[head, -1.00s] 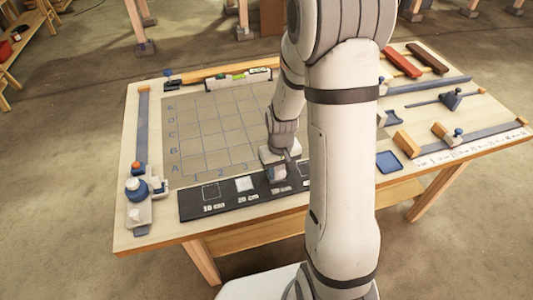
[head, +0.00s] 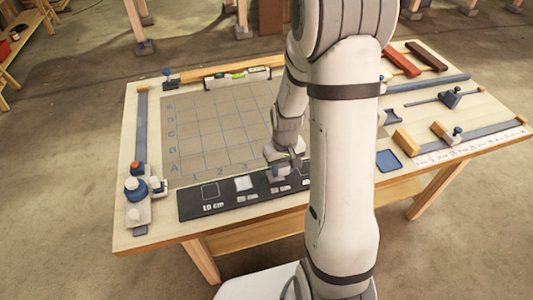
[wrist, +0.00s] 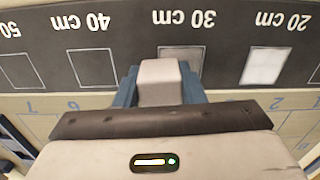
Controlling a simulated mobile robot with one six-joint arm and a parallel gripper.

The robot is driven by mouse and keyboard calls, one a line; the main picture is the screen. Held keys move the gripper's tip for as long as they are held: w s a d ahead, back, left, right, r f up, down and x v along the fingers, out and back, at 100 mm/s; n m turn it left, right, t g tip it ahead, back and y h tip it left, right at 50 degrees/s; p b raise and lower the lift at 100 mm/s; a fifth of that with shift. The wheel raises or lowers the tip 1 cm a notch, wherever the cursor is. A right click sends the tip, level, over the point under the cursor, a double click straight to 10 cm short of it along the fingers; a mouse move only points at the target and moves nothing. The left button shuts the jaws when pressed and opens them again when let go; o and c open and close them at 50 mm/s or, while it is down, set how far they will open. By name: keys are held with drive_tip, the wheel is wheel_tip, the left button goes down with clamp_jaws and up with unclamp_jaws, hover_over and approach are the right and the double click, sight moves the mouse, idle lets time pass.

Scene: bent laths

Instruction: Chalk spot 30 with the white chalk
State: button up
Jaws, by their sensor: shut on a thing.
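My gripper (head: 282,172) is over the dark strip (head: 225,200) at the table's front. In the wrist view, my gripper (wrist: 161,90) has its blue fingers shut on the pale, blocky white chalk (wrist: 160,80). The 40 cm spot (wrist: 93,68) is a dark outlined square.
A lettered and numbered grid board (head: 215,130) lies behind the strip. A spirit level (head: 238,77) is at its back. A blue tray (head: 388,160) and clamps lie to the right. My arm hides the strip's right part.

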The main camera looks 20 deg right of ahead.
sight(267, 177)
drive_tip(key=shift+d+f, duration=0.1)
drive_tip(key=shift+d, duration=0.35)
drive_tip(key=shift+a, duration=1.2)
drive_tip(key=a, duration=0.3)
drive_tip(key=shift+a+b, duration=0.15)
drive_tip(key=shift+b, duration=0.25)
drive_tip(key=shift+s+a, duration=0.1)
drive_tip(key=shift+a, duration=0.25)
wheel_tip(267, 177, up, 3)
drive_tip(key=shift+r+p, duration=0.2)
drive_tip(key=shift+p, duration=0.55)
drive_tip(key=shift+r+p, duration=0.55)
drive_tip(key=shift+r, duration=0.15)
wheel_tip(267, 177, up, 4)
drive_tip(key=shift+d+f+p, duration=0.1)
drive_tip(key=shift+p, duration=1.15)
